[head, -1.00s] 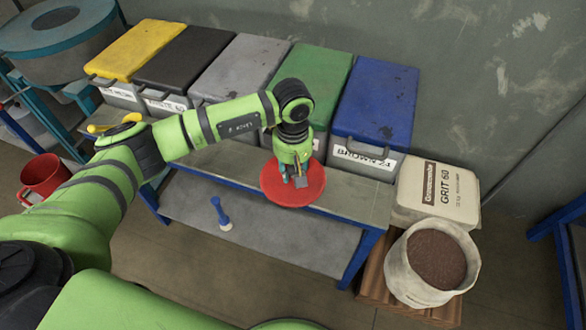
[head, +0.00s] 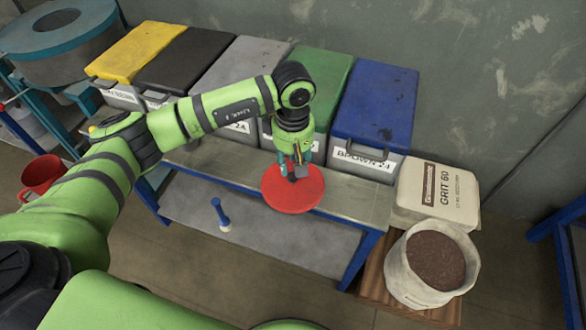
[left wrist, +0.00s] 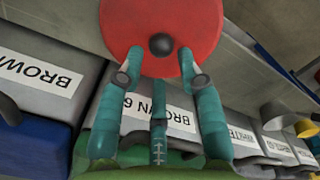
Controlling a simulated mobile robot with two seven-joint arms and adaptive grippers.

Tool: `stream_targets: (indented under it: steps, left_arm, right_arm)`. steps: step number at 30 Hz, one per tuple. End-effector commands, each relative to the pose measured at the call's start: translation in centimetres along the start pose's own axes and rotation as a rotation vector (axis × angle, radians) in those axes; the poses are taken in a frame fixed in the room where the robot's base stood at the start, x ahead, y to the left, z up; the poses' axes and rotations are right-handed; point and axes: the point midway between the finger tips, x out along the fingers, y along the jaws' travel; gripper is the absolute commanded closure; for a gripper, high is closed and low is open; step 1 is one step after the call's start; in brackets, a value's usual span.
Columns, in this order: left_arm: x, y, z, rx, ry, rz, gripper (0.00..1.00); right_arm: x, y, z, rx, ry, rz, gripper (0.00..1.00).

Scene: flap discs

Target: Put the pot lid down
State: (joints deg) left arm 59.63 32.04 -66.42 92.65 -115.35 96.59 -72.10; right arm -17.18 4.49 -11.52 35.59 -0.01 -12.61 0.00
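The pot lid (head: 280,195) is a round red disc with a dark round knob. It appears to lie flat on the front strip of the grey bench, its near rim reaching over the front edge in the head view. My left gripper (head: 297,170) is just above the lid, pointing down. In the left wrist view the teal fingers (left wrist: 161,62) are spread apart on either side of the knob (left wrist: 161,44), with gaps between them and it. The lid's red face (left wrist: 190,20) fills the top middle there. My right gripper is not in view.
Lidded bins stand along the back of the bench (head: 360,200), including a green one (head: 325,75) and a blue one (head: 378,95). A grit bag (head: 437,190) and an open sack (head: 405,275) are at the right. A blue-handled brush (head: 221,214) stands on the lower shelf.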

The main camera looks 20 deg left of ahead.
Motion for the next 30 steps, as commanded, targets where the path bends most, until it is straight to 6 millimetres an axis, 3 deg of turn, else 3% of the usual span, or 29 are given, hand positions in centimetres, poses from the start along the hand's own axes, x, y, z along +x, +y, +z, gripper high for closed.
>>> stream_targets:
  steps: [6,12,18,30]
  left_arm:
    - [-4.8,0.1,-0.1,-0.001,0.003,0.003,0.63]
    - [-7.7,0.0,0.0,-0.001,0.001,-0.001,0.63]
    - [-8.8,-0.1,0.0,-0.001,0.0,-0.003,0.63]
    - [-8.8,-0.1,0.0,0.0,0.0,-0.003,0.63]
  right_arm:
    - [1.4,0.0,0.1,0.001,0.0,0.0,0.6]
    - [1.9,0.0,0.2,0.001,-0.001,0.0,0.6]
    - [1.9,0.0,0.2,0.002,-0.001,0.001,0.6]
    - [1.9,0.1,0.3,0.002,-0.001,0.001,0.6]
